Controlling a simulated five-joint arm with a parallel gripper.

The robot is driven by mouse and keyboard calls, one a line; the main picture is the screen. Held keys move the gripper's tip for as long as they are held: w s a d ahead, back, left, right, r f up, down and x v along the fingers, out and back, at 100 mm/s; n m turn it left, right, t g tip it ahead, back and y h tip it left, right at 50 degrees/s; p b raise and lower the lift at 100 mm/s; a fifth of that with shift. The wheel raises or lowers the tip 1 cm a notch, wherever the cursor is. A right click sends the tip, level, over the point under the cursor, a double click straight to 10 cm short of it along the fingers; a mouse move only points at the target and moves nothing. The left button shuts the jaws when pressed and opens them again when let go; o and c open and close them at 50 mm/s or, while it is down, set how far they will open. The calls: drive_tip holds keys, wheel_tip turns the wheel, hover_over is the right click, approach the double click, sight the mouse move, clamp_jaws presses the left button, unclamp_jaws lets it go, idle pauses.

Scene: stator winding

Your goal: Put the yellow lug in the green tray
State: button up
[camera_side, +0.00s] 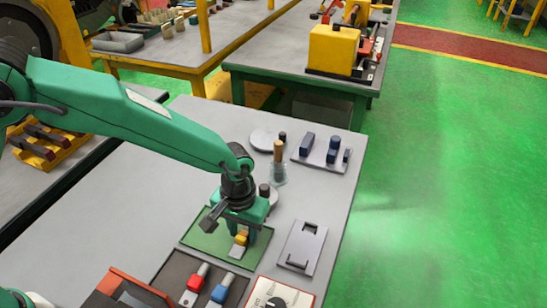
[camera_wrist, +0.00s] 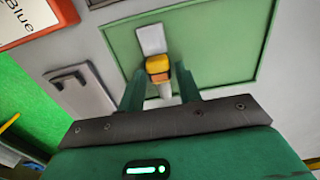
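The yellow lug (camera_wrist: 157,64), with an orange side and pale grey flat ends, is over or on the green tray (camera_side: 205,245). The tray is a shallow green rectangle, also seen in the wrist view (camera_wrist: 225,35). In the side view the lug (camera_side: 241,238) is low over the tray's right part. My gripper (camera_wrist: 160,72) points down there, its two green fingers on either side of the lug. The fingertips are very near or touching it; whether they press on it is unclear. I cannot tell if the lug rests on the tray floor. My gripper (camera_side: 243,228) partly hides the tray.
A grey plate with a handle (camera_side: 302,247) lies right of the tray. A dark tray with red and blue tools (camera_side: 207,284) lies in front. Behind stand a wooden-handled brush in a glass (camera_side: 278,165) and a grey holder with blue blocks (camera_side: 322,155).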

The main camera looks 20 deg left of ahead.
sight(243, 233)
drive_tip(key=shift+o, duration=0.7)
drive_tip(key=shift+r, duration=0.1)
wheel_tip(243, 233, up, 12)
idle(0.3)
drive_tip(key=shift+a+r, duration=0.1)
drive_tip(key=shift+r, duration=0.05)
idle(0.4)
